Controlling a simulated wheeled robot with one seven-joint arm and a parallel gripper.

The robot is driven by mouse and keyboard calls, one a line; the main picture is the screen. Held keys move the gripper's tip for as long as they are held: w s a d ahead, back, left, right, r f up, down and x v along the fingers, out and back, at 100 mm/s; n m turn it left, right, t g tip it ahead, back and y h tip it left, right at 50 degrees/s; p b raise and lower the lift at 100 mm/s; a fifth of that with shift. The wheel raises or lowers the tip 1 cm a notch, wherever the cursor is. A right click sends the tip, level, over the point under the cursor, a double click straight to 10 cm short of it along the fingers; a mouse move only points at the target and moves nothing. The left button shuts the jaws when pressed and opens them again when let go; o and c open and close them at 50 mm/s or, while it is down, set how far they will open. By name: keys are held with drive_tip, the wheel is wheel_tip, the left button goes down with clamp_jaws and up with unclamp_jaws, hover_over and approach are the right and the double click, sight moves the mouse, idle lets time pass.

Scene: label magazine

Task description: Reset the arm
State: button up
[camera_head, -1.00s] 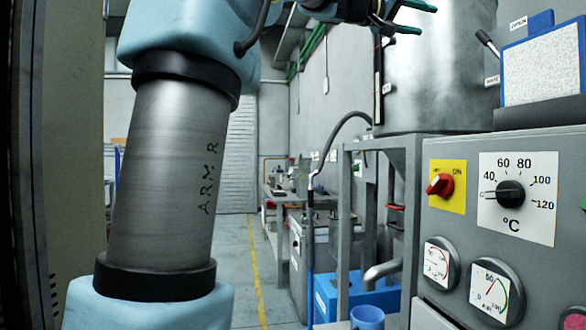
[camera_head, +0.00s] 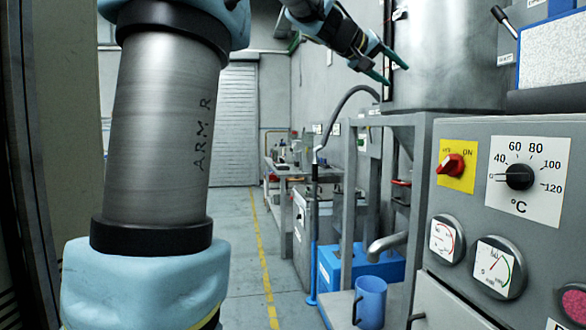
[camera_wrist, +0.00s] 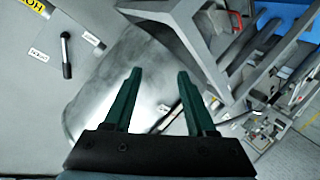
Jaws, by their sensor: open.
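My gripper (camera_head: 386,66) is at the top of the head view, with its green fingers apart and nothing between them. It is raised in front of the large metal tank (camera_head: 440,60). In the wrist view my gripper (camera_wrist: 160,85) also shows open and empty, its two green fingers over the tank's shiny metal surface (camera_wrist: 130,60). My arm, marked "ARM R", fills the left of the head view.
A grey control panel (camera_head: 470,205) with a red switch (camera_head: 451,164), a temperature knob (camera_head: 519,176) and gauges stands at right. A blue mug (camera_head: 370,302) is below a spout (camera_head: 386,246). A grey frame and hose stand mid-view. The floor (camera_head: 235,235) between is clear.

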drive_tip(key=s+a+f+n+g+y+p, duration=0.1)
drive_tip(key=a+f+y+p, duration=0.1)
drive_tip(key=a+f, duration=0.45)
drive_tip(key=s+a+f+n+y+p, duration=0.1)
drive_tip(key=a+f+y, duration=0.25)
drive_tip(key=f, duration=0.65)
drive_tip(key=s+a+f+n+g+y+p, duration=0.1)
drive_tip(key=a+f+y+p, duration=0.1)
drive_tip(key=a+f, duration=0.45)
drive_tip(key=s+a+f+g+y+p, duration=0.3)
drive_tip(key=s+a+f+g+y, duration=0.1)
drive_tip(key=s+a+f, duration=0.9)
drive_tip(key=s+f, duration=0.3)
drive_tip(key=s, duration=0.1)
drive_tip(key=shift+s+a+f, duration=0.35)
drive_tip(key=shift+y, duration=0.25)
